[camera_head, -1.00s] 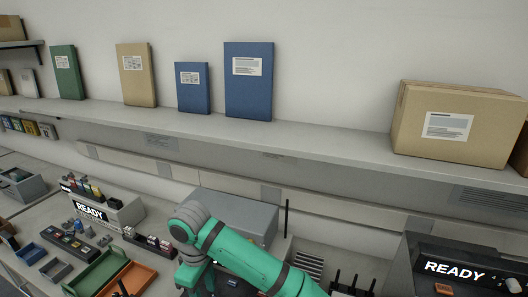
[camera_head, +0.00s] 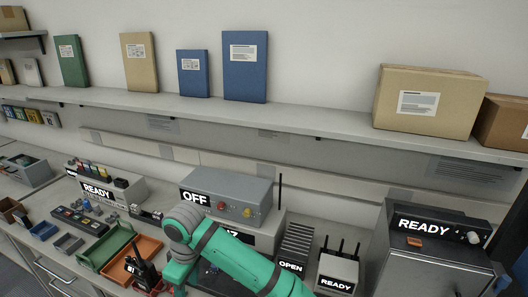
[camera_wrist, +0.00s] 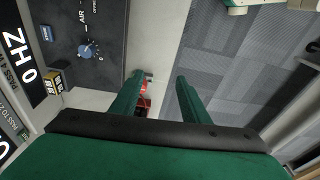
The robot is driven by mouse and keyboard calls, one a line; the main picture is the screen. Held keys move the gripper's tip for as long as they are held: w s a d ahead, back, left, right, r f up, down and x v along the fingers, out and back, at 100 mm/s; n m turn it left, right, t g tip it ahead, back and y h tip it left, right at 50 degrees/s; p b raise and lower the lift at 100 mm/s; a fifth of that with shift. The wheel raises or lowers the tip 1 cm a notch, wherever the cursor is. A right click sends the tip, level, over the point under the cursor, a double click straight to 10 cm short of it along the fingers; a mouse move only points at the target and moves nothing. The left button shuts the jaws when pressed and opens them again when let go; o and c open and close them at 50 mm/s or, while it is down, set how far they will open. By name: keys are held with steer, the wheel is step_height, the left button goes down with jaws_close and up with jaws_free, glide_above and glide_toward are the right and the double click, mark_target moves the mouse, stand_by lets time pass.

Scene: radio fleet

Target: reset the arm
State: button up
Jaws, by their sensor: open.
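My green arm reaches in from the lower right of the head view and bends down over the bench. Its gripper is low in that view and its fingertips are hard to make out there. In the wrist view my gripper (camera_wrist: 158,88) has two green fingers apart, with nothing held between them. A small red item (camera_wrist: 144,88) shows beyond the left finger, partly hidden by it. A dark panel with a blue dial (camera_wrist: 88,50) lies left of the fingers.
A black handheld radio (camera_head: 143,272) stands beside my arm, near an orange tray (camera_head: 130,262) and a green tray (camera_head: 104,248). A grey OFF box (camera_head: 232,186) stands behind the arm. READY units flank it.

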steer(key=s+a+f+m+t+y, duration=0.1)
steer(key=a+m+t+y, duration=0.15)
steer(key=a+y, duration=0.4)
steer(key=s+a+f+m+t+y, duration=0.1)
steer(key=s+a+m+t+y, duration=0.2)
steer(key=a, duration=0.7)
steer(key=s+d+f+m+t+h, duration=0.35)
steer(key=s+d+f+m, duration=0.25)
steer(key=d, duration=0.4)
steer(key=s+d+f+m+t+h, duration=0.3)
steer(key=s+d+f+m+t, duration=0.25)
steer(key=d, duration=0.55)
steer(key=s+d+r+n+h, duration=0.1)
steer(key=s+d+r+h, duration=0.1)
steer(key=s+d, duration=0.6)
steer(key=s+d+r+n+h, duration=0.1)
steer(key=s+d+r+h, duration=0.1)
steer(key=s+d, duration=0.6)
steer(key=s, duration=0.3)
steer(key=shift+s+t+h, duration=0.25)
steer(key=shift+t+h, duration=0.05)
steer(key=shift+t, duration=0.05)
